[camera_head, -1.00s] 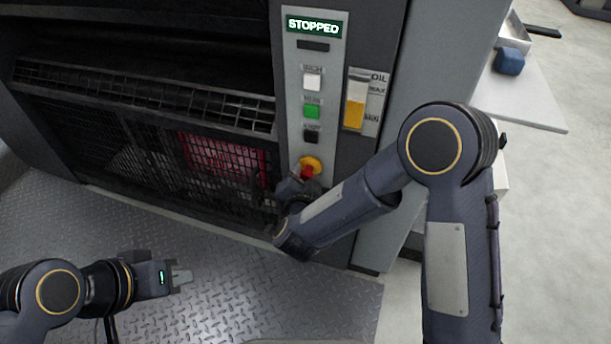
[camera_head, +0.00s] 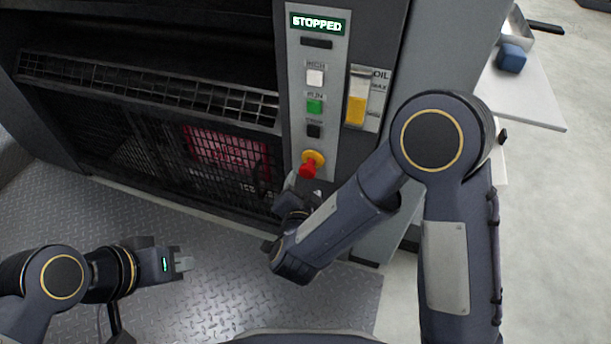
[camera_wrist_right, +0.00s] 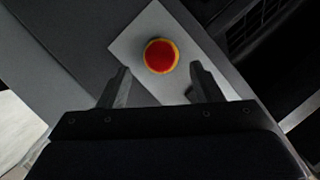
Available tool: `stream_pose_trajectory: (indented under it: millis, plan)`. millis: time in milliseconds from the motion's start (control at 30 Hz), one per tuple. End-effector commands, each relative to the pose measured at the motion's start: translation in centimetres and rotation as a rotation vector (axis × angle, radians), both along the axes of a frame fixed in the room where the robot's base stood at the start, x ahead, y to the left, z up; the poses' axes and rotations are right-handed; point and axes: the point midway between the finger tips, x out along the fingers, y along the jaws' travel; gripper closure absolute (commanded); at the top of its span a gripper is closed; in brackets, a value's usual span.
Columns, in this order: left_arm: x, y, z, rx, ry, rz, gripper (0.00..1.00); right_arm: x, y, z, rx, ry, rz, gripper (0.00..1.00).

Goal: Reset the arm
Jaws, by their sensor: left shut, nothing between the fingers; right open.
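My right arm (camera_head: 335,225) reaches in from the right, bent at the elbow, with its wrist in front of the lower part of the machine's control panel. My right gripper (camera_wrist_right: 160,88) is open and empty in the right wrist view. Its two fingers are apart, with the red emergency button (camera_wrist_right: 161,56) on its yellow base seen beyond and between them. The button also shows uncovered in the head view (camera_head: 309,167), above the right wrist. My left gripper (camera_head: 186,264) is shut and empty over the floor plate at the lower left.
The control panel (camera_head: 317,113) has a lit STOPPED display (camera_head: 317,24) and white, green and black buttons. An oil gauge (camera_head: 357,97) is beside it. Dark mesh guards (camera_head: 130,150) lie to the left. The patterned floor plate (camera_head: 230,300) is clear. A white table (camera_head: 530,95) stands at right.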

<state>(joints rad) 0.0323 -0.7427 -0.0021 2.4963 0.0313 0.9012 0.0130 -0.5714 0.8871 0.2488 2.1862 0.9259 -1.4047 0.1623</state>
Motion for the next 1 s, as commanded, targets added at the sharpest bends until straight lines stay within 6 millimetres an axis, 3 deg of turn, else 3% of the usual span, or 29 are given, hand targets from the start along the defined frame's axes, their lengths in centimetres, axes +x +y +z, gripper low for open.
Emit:
stream_pose_trajectory:
  millis: [200,700,867,1000]
  plan:
    - [0.0,0.0,0.2,0.000,0.000,0.000,1.00,-1.0,0.0,0.3,-0.001,-0.001,0.000,0.41]
    - [0.0,0.0,0.2,0.000,0.000,0.000,1.00,-0.7,-0.1,0.6,0.008,0.002,0.005,0.41]
    - [0.0,0.0,0.2,0.000,0.000,0.000,1.00,0.8,-1.1,3.1,0.081,0.038,0.074,0.41]
    - [0.0,0.0,0.2,0.000,0.000,0.000,1.00,1.6,-3.2,6.9,0.146,0.089,0.211,0.41]
